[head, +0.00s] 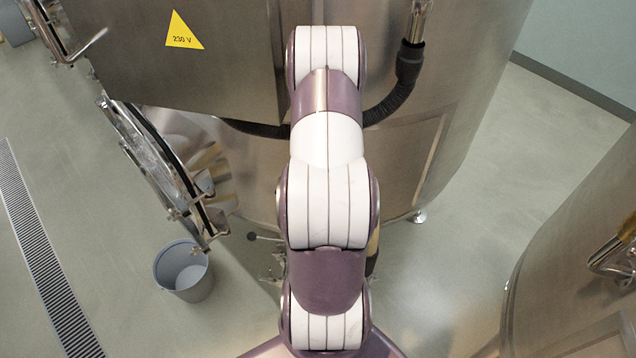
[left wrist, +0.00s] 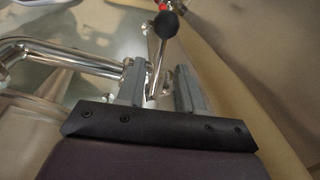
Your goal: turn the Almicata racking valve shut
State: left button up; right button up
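A valve lever with a black ball knob (left wrist: 171,25) shows in the left wrist view, its steel rod running down between my finger tips. The same knob (head: 252,236) seems to show low at the vat's front in the head view, left of my arm. No name is readable, so I cannot tell if it is the Almicata racking valve. My left gripper (left wrist: 161,88) is open, its grey fingers on either side of the rod, the left one closer. Contact is not clear. The arm hides the gripper and most of the valve in the head view. My right gripper is not in view.
A steel vat (head: 455,95) stands ahead, its hatch door (head: 165,165) open at left. A grey bucket (head: 183,272) stands on the floor below it. A bent steel pipe (left wrist: 60,47) lies left of my fingers. Another vat (head: 570,260) stands at right. A floor drain (head: 40,255) runs along the left.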

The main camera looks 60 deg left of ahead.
pick_arm(q)
notch_tip(320, 180, up, 10)
jog(key=d+p, duration=0.2)
jog(key=p, duration=0.2)
jog(key=shift+f, duration=0.25)
jog(key=shift+s, duration=0.1)
